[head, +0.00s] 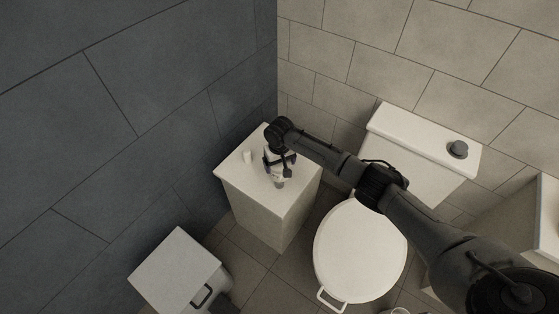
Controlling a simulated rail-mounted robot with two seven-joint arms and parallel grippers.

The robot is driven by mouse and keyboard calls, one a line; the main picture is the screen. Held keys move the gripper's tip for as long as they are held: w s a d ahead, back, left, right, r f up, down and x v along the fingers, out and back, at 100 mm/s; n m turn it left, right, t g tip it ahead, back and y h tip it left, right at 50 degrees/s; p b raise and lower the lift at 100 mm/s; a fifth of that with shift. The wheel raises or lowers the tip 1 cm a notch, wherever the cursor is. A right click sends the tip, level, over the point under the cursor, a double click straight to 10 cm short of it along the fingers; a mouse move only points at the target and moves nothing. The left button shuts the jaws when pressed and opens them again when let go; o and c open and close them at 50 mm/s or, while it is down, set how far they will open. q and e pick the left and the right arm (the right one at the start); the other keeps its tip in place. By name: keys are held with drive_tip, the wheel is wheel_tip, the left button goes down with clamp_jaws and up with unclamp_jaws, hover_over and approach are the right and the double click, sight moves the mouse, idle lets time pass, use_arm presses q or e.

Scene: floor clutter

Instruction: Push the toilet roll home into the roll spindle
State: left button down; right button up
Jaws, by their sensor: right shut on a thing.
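My right gripper (281,167) is over the top of a white cabinet in the middle of the view. Its jaws are shut on a small white thing, which I take to be the toilet roll (278,176); the gripper and wrist hide most of it. I cannot tell whether the roll touches the cabinet top. I cannot make out the roll spindle for certain. My left gripper is not in view.
A dark wall (130,110) is close on the left. The toilet (360,250) is to the right, and a white lidded bin (175,268) stands at lower left.

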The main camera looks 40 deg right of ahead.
drive_tip(key=shift+f, duration=0.45)
idle(0.7)
drive_tip(key=shift+p, duration=0.3)
idle(0.6)
drive_tip(key=shift+p, duration=0.45)
drive_tip(key=shift+p, duration=0.4)
idle(0.6)
